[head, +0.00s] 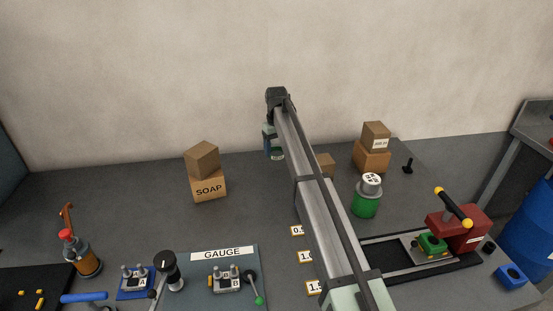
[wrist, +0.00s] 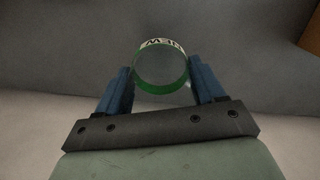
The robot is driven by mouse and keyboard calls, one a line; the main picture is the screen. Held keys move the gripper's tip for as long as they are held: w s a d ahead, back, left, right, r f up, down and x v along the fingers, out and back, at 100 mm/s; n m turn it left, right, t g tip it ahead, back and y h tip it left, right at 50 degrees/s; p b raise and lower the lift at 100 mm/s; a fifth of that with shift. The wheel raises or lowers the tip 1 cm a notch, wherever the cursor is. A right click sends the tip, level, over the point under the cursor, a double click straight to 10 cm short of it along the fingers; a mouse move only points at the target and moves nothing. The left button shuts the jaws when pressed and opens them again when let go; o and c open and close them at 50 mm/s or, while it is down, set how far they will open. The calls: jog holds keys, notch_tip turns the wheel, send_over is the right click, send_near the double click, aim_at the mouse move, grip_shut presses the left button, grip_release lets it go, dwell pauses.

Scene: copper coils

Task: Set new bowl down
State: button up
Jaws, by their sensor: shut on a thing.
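The new bowl (wrist: 161,68) is clear, with a green band and a white label reading NEW, upside down in the wrist view. My gripper (wrist: 160,82) has its two blue fingers shut on the bowl's sides. In the head view my gripper (head: 270,138) points down near the back of the table, close to the wall. The bowl's label (head: 277,156) shows just below it, small and partly hidden. I cannot tell whether the bowl touches the table.
A SOAP box (head: 209,187) with a smaller box on top stands left of my gripper. Stacked boxes (head: 371,158) and a green canister (head: 366,202) stand right. A GAUGE mat (head: 222,254) lies in front. Bare table (head: 110,200) shows at the left.

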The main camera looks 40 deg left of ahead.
aim_at(277, 157)
jog(key=shift+f, duration=2.35)
jog(key=shift+f, duration=0.1)
jog(key=o, duration=1)
jog(key=shift+o, duration=0.6)
notch_tip(277, 157, up, 12)
jog(key=shift+r, duration=0.1)
